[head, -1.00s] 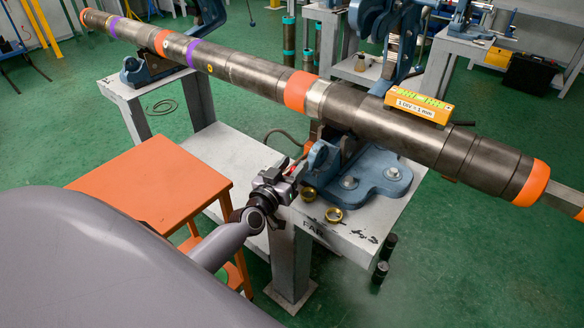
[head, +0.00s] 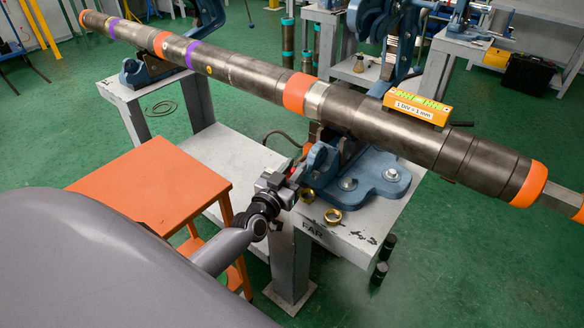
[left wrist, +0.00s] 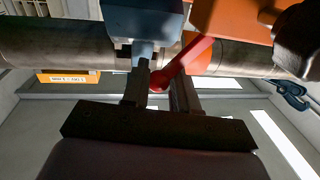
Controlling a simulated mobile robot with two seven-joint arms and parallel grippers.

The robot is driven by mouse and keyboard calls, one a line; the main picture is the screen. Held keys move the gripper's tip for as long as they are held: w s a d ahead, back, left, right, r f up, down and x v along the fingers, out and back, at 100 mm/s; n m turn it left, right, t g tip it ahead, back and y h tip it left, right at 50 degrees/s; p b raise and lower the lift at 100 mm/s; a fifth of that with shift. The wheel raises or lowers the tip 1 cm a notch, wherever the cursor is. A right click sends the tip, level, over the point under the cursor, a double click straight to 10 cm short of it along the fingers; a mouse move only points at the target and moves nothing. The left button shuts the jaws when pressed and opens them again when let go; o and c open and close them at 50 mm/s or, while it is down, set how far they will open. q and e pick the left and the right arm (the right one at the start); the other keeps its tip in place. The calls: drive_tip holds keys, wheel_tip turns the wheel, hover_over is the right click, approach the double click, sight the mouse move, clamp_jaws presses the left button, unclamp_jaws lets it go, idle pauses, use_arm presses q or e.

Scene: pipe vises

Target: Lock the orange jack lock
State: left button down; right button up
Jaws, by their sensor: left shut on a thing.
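My left gripper (head: 288,180) is at the front edge of the near grey table, beside the blue pipe vise (head: 374,178). In the left wrist view its two fingers (left wrist: 160,88) are on either side of the rounded end of a red lever (left wrist: 192,58), and it is shut on that lever. The lever slants up to the right toward an orange block (left wrist: 232,20), which looks like part of the orange jack lock. In the head view a little orange (head: 307,148) shows under the pipe; the rest of the lock is hidden behind the vise. My right gripper is not in view.
A long pipe (head: 250,73) with coloured bands lies across the vises, with an orange level (head: 418,106) on top. An orange stool (head: 150,190) stands to the left.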

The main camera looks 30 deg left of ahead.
use_arm(q)
drive_tip(key=shift+s+d+f, duration=0.1)
drive_tip(key=shift+d+f, duration=0.15)
drive_tip(key=shift+f, duration=0.25)
drive_tip(key=c, duration=1)
unclamp_jaws()
drive_tip(key=shift+r, duration=0.1)
drive_tip(key=shift+s, duration=0.25)
drive_tip(key=shift+s+d+p, duration=0.15)
drive_tip(key=shift+s+p, duration=0.05)
drive_tip(key=shift+s, duration=1.45)
drive_tip(key=shift+s+d+p, duration=0.1)
drive_tip(key=shift+s+p, duration=0.05)
drive_tip(key=shift+s, duration=1.5)
